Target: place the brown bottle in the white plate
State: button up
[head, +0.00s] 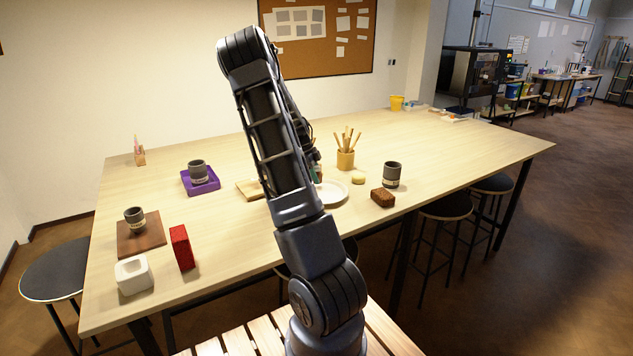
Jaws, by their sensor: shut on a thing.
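The white plate (332,193) lies on the table, partly hidden behind my arm. My gripper (315,160) is mostly hidden behind my arm, just above the plate's left far side. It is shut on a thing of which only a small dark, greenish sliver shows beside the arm. I take this for the brown bottle (318,173), which I see nowhere else. I cannot tell whether its base touches the plate.
A cup of wooden tools (346,158), a yellow round piece (358,179), a grey mug (392,174) and a brown block (383,197) stand close by. At left are a purple tray (212,184), a red box (182,247) and a white square dish (133,288).

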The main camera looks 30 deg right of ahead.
jog(key=shift+f, duration=1.2)
jog(key=shift+f, duration=0.1)
jog(key=o, duration=1)
jog(key=v, duration=1.2)
jog(key=s+a+r+n+t+y, duration=0.2)
jog(key=s+a+r+n+t, duration=0.1)
jog(key=s+a+r+n, duration=0.65)
jog(key=s+a+r+n+t, duration=0.2)
jog(key=s+a+n, duration=0.6)
jog(key=s, duration=0.5)
jog(key=s+a+r+n+t+y, duration=0.1)
jog(key=s+a+r+n+t, duration=0.1)
jog(key=s+a+n, duration=0.7)
jog(key=s+a+r, duration=0.1)
jog(key=s+a, duration=0.1)
jog(key=s, duration=0.2)
jog(key=shift+s+t, duration=0.35)
jog(key=shift+t, duration=0.05)
